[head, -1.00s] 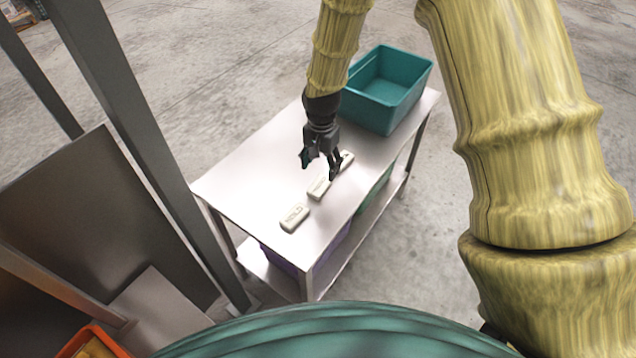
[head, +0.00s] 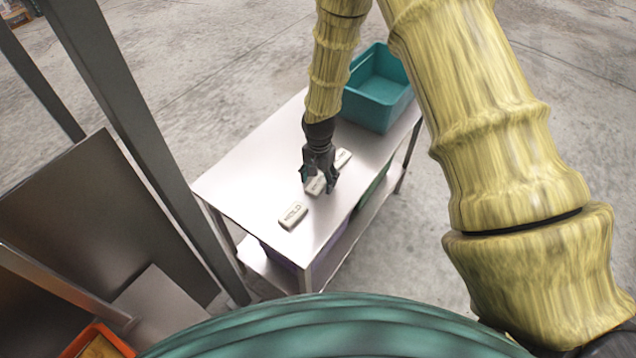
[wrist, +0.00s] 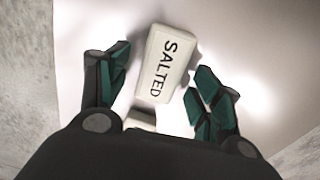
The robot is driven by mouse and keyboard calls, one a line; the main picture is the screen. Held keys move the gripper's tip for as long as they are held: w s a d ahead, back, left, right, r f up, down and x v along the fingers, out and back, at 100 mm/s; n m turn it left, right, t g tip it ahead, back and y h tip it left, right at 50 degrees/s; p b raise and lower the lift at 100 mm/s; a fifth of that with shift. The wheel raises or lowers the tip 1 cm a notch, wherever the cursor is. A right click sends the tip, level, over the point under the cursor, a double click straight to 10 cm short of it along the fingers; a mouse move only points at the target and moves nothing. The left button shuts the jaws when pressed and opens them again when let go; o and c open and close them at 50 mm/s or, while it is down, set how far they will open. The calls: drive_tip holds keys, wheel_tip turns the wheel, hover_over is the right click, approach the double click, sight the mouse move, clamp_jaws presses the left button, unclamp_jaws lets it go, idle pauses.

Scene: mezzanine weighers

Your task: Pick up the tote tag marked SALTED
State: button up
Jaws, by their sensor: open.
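The SALTED tag (wrist: 163,62) is a pale, rounded block with dark letters, and it lies flat on the steel table. In the wrist view it sits between my open fingers, a little ahead of them. In the head view my gripper (head: 318,183) is over the middle tag (head: 315,187) of a row of three and hides part of it; its lettering is hard to read there. My gripper also shows in the wrist view (wrist: 162,80), open and holding nothing.
A tag marked HOLD (head: 293,215) lies nearer, and another tag (head: 343,158) lies beyond my gripper. A teal tote (head: 372,112) stands at the table's far end. The steel table (head: 245,185) is bare on its left side. A grey post (head: 140,130) rises left of it.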

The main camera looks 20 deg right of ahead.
drive_tip(key=shift+f, duration=0.3)
drive_tip(key=c, duration=1)
drive_tip(key=shift+c, duration=0.2)
drive_tip(key=shift+r, duration=0.15)
